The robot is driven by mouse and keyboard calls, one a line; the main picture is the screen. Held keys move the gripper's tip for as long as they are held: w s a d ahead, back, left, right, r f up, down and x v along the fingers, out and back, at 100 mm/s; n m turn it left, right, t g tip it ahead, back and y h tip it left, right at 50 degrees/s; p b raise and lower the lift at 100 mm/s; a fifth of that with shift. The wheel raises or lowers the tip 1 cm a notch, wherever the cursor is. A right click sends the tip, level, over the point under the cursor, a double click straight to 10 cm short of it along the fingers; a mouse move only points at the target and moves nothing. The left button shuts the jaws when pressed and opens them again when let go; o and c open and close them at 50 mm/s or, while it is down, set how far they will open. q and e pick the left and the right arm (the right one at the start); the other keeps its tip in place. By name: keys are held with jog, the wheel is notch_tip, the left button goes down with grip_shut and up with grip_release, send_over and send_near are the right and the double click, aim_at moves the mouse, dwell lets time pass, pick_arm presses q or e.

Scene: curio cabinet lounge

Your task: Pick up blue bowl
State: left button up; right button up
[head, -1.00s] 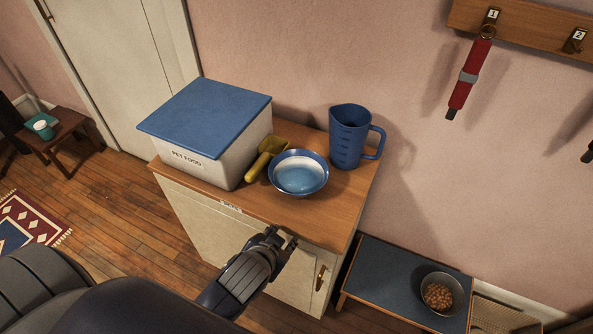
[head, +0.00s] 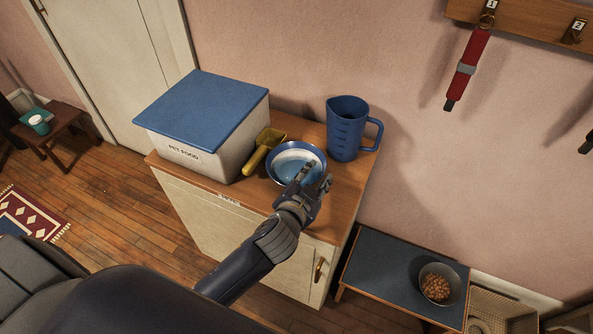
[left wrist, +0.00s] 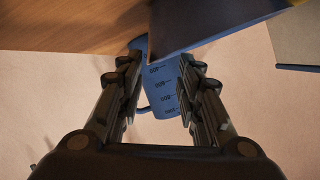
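The blue bowl (head: 283,176), white and light blue inside, stands upright on the wooden cabinet top between the yellow scoop and the blue jug. My left gripper (head: 316,176) is open at the bowl's front right rim, its fingers partly covering that side. In the left wrist view a dark blue wall, apparently the bowl (left wrist: 205,25), is close beyond the fingertips of my left gripper (left wrist: 155,65). Nothing is clamped between the fingers. Whether a finger touches the rim I cannot tell. My right gripper is not in view.
A blue measuring jug (head: 346,130) stands close behind and right of the bowl. A yellow scoop (head: 262,155) and a white pet food box (head: 205,158) with blue lid are to its left. A low table (head: 385,275) with a food-filled bowl (head: 438,283) is at right.

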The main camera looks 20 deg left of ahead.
aim_at(323, 167)
pick_arm(q)
jog(key=shift+f+x, duration=0.2)
jog(key=shift+x, duration=1.15)
jog(key=shift+f+x, duration=0.2)
jog(key=shift+x, duration=1.15)
jog(key=shift+s+d, duration=0.1)
jog(key=shift+s, duration=0.05)
jog(key=shift+c, duration=0.5)
grip_shut()
jog(key=shift+r, duration=0.15)
